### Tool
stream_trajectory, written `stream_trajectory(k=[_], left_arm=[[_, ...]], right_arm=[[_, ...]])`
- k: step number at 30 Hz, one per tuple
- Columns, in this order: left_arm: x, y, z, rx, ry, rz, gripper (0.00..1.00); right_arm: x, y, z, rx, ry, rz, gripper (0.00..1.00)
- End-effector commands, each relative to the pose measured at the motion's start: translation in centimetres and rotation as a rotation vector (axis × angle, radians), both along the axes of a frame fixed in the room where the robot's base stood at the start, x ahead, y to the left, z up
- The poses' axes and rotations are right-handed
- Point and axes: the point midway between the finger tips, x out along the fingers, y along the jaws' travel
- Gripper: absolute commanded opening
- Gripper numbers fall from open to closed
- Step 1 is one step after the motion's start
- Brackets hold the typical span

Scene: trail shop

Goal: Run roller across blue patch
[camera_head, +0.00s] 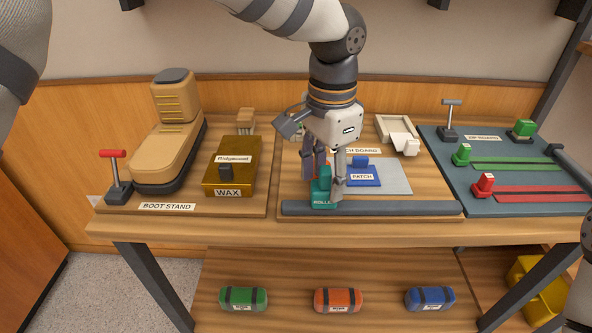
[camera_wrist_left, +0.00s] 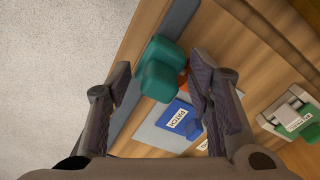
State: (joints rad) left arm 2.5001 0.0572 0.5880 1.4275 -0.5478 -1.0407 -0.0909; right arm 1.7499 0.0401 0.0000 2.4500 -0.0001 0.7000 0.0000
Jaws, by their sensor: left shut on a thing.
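The teal roller (camera_head: 322,200) stands at the front of the patch board (camera_head: 290,185), just behind the dark front strip. My left gripper (camera_head: 330,185) comes down from above and is shut on the roller. In the left wrist view the roller (camera_wrist_left: 160,70) shows between the two fingers. The blue patch (camera_head: 364,180), labelled PATCH, lies on a grey sheet (camera_head: 398,178) just right of the roller. It also shows in the left wrist view (camera_wrist_left: 181,119). The fingers hide part of the roller and the patch's left side. My right gripper is not in view.
A boot (camera_head: 178,130) and a yellow wax box (camera_head: 226,180) stand on the left board. A white clamp-like piece (camera_head: 398,135) is behind the patch. The zip board (camera_head: 460,190) with red and green sliders is at right. Coloured rolls lie on the lower shelf.

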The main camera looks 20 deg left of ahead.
Motion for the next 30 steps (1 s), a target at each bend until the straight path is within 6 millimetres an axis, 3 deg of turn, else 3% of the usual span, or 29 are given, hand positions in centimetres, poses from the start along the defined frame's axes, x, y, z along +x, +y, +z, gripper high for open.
stream_trajectory(k=[12,30], left_arm=[[0.1,-0.5,-0.2,-0.001,0.004,0.003,0.14],[1.3,-4.5,-0.3,0.0,0.004,0.003,0.14]], right_arm=[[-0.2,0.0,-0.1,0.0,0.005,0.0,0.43],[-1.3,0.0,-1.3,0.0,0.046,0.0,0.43]])
